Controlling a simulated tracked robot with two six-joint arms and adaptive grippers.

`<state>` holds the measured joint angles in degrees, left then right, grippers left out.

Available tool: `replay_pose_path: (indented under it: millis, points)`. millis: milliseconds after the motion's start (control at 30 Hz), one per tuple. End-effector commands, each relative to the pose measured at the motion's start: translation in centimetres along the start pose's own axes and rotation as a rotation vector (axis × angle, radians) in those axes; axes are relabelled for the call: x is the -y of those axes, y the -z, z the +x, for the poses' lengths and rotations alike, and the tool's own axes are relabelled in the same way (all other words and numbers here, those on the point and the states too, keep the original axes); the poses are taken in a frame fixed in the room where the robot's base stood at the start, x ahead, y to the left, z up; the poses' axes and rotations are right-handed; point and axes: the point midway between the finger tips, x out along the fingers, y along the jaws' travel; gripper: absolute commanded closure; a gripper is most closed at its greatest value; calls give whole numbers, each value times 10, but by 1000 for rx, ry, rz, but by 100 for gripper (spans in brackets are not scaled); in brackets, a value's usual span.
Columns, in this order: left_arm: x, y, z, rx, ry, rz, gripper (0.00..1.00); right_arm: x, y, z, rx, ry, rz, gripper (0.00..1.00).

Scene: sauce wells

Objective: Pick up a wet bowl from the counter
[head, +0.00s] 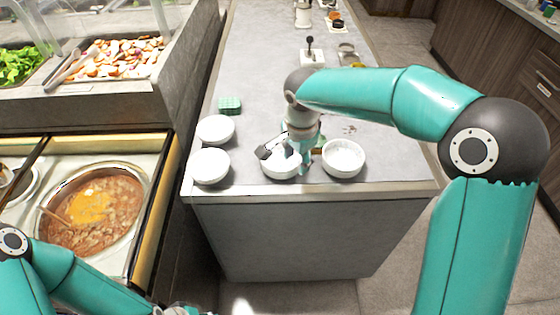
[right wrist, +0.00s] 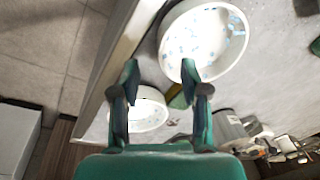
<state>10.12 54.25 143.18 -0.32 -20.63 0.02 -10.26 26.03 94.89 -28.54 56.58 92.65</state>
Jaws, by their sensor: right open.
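Four white bowls stand near the counter's front end. My right gripper (head: 285,152) is open and empty, over the middle front bowl (head: 281,168). In the right wrist view this bowl (right wrist: 203,40) is large, with pale blue wet-looking patches inside, and its rim passes near the open fingertips (right wrist: 159,72). I cannot tell whether they touch it. The right bowl (head: 343,158) also has marks inside and shows smaller in the right wrist view (right wrist: 148,112). Two plainer bowls stand at the left, one behind (head: 216,129) and one in front (head: 210,166). My left arm shows at lower left; its fingers are not clear.
A green sponge-like block (head: 230,105) lies behind the left bowls. A grey device with a black knob (head: 312,57) and small containers stand further back. A pot of soup (head: 110,190) is left of the counter (head: 250,80). The counter's front edge is close to the bowls.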

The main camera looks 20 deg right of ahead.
Motion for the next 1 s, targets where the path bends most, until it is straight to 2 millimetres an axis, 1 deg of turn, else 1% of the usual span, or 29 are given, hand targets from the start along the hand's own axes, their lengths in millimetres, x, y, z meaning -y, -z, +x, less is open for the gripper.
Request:
replay_pose_path:
  millis: [167,233,400,500,600,767,800,967,1000]
  points:
    - [-1,0,-2,0,0,0,60,1,0,9,0,-1,0,55]
    - [-2,0,-5,0,0,0,60,2,-1,16,1,-3,0,55]
    - [-4,0,-11,-1,0,0,60,5,-2,41,2,-4,0,55]
    - [-4,0,-12,-1,0,0,60,5,-1,52,1,-2,2,55]
    - [-4,0,-12,0,0,0,60,5,-1,56,1,0,2,55]
    - [-4,0,-12,0,0,0,60,5,-1,57,1,1,2,55]
    - [-4,0,-12,0,0,0,60,5,-1,57,1,1,2,56]
    - [-4,0,-12,0,0,0,60,5,-1,56,1,1,1,83]
    - [-4,0,-12,0,0,0,60,5,-1,56,1,1,1,90]
